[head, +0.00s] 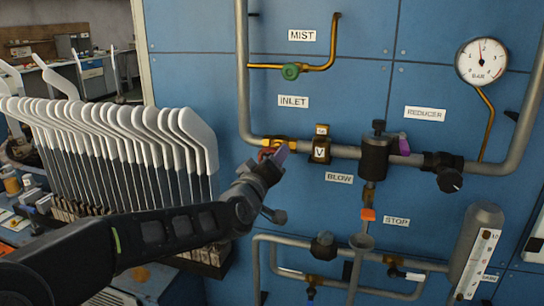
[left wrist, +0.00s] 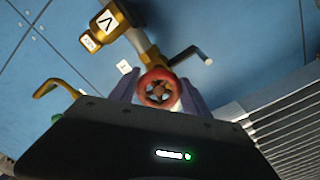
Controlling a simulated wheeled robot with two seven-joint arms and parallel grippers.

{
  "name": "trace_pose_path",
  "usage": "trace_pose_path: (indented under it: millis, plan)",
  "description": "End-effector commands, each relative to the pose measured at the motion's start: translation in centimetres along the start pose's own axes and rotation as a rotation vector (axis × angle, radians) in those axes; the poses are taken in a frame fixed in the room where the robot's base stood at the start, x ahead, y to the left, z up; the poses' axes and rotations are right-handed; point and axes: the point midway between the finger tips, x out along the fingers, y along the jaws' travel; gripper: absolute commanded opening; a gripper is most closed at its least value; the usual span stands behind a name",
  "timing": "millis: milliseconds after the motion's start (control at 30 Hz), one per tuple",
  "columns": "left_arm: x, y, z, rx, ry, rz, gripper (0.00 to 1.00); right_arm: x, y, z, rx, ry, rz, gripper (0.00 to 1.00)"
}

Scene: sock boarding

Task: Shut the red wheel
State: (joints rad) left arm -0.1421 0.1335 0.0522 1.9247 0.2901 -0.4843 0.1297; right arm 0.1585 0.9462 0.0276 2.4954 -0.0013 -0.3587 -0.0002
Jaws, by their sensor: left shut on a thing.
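The red wheel (left wrist: 157,88) shows in the left wrist view as a small spoked handwheel on a brass valve body (left wrist: 183,56). In the head view only a sliver of red (head: 266,153) shows beside the brass fitting on the grey pipe near the INLET label. My left gripper (left wrist: 155,97) is at the wheel, with one purple-grey finger on each side of the rim, and is shut on it. In the head view my left gripper (head: 274,163) covers most of the wheel. My right gripper is in neither view.
Right of the wheel are a brass block marked V (head: 320,150), a dark reducer (head: 375,157) and a pressure gauge (head: 481,61). Lower pipes (head: 290,240) run below.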

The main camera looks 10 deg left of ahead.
Motion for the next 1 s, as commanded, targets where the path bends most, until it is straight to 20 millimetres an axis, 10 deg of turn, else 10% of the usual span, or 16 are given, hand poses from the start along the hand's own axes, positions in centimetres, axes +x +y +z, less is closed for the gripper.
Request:
trace_pose_path:
  millis: [1000]
  plan:
    - [0.0, -0.5, -0.1, 0.963, -0.007, 0.001, 0.14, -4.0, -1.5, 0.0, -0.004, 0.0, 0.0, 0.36]
